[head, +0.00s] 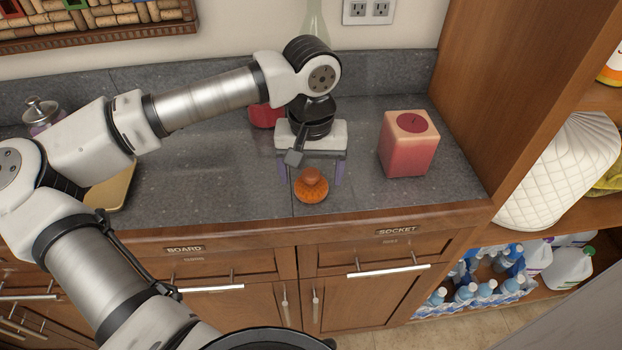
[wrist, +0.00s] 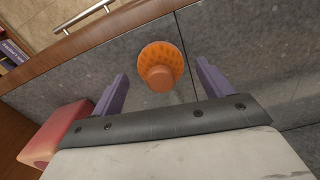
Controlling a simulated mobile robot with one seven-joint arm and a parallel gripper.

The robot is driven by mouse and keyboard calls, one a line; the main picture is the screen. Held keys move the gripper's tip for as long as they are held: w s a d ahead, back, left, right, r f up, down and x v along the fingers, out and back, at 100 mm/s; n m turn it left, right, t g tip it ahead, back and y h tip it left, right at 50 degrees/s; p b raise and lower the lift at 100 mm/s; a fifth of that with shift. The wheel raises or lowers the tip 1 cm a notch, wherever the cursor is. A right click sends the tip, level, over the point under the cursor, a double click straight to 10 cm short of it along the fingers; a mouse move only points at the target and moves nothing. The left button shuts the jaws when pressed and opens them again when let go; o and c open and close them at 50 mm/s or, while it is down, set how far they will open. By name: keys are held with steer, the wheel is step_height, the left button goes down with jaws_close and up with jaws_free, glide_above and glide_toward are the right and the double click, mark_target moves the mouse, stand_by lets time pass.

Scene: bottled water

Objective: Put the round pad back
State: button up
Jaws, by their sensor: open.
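An orange round pad (head: 311,186) with a knob-like grip on top sits on the grey counter near its front edge. It also shows in the wrist view (wrist: 160,60), its disc and knob seen from above. My gripper (head: 312,176) is open and points down over the counter, just behind and above the pad. In the wrist view its two purple fingers (wrist: 161,72) stand to either side of the pad, with gaps and nothing held. A pink-red block (head: 405,150) with a dark red round mark on top stands to the right; it also shows in the wrist view (wrist: 57,135).
A red object (head: 264,115) is partly hidden behind my gripper. A tan board (head: 113,187) and a glass jar (head: 42,115) lie to the left. A wooden cabinet wall (head: 520,90) bounds the right. Drawers below are labelled BOARD and SOCKET. Counter left of the pad is clear.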

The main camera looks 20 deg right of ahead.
mark_target(312, 174)
step_height(312, 174, up, 10)
steer(key=b, duration=0.1)
steer(key=shift+f, duration=0.2)
